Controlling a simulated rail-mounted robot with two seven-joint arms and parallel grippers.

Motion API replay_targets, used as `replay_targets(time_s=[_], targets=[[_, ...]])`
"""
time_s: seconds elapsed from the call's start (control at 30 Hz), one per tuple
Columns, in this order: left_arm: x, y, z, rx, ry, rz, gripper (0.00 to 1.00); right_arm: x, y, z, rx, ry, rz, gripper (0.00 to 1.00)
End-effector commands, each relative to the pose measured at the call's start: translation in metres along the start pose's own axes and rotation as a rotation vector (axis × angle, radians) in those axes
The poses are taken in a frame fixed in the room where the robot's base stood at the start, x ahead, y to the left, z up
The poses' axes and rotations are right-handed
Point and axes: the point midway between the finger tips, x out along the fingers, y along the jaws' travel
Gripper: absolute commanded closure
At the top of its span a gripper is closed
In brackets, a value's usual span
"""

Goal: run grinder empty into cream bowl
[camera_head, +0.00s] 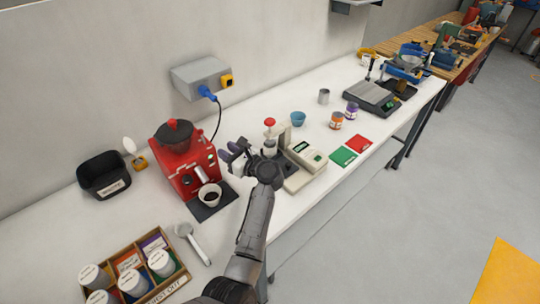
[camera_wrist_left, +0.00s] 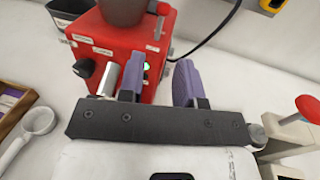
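The red grinder (camera_head: 186,158) with a dark hopper (camera_head: 175,133) stands on the white bench against the wall. A cream bowl (camera_head: 210,195) with dark contents sits under its spout on a dark mat. My left gripper (camera_head: 232,156) is just right of the grinder, above the bench. In the left wrist view the two purple fingers (camera_wrist_left: 162,82) are apart with nothing between them. The bowl is not visible in the wrist view. My right gripper is not in view.
A press with a red knob (camera_head: 269,122) and a scale (camera_head: 305,156) stand close right of my gripper. A wall socket box (camera_head: 202,77) feeds the grinder's cable. A portafilter-like tool (camera_head: 190,240) and a wooden tray of jars (camera_head: 165,288) lie in front; a black bin (camera_head: 103,176) stands left.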

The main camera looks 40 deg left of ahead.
Motion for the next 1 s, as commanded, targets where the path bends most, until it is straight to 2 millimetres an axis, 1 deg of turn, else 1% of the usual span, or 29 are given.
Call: replay_targets(time_s=[0.03,0.17,0.2,0.37,0.53,0.67,0.8,1.0], targets=[[-0.011,0.000,-0.002,-0.001,0.003,-0.002,0.68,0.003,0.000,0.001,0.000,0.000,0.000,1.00],[-0.036,0.000,-0.002,-0.001,0.004,-0.002,0.68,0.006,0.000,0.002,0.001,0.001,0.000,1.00],[-0.030,0.002,0.014,0.032,-0.049,-0.031,0.68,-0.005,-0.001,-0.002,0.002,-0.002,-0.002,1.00],[-0.031,0.001,0.046,0.158,-0.229,-0.157,0.68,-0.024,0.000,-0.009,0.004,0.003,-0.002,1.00],[-0.043,-0.001,0.075,0.309,-0.422,-0.283,0.68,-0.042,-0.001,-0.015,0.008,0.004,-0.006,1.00],[-0.057,-0.002,0.094,0.435,-0.570,-0.372,0.68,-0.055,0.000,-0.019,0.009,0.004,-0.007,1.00],[-0.077,-0.002,0.110,0.578,-0.730,-0.463,0.68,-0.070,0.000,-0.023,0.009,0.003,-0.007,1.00],[-0.110,0.001,0.122,0.789,-0.955,-0.583,0.68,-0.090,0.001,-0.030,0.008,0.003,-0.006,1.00]])
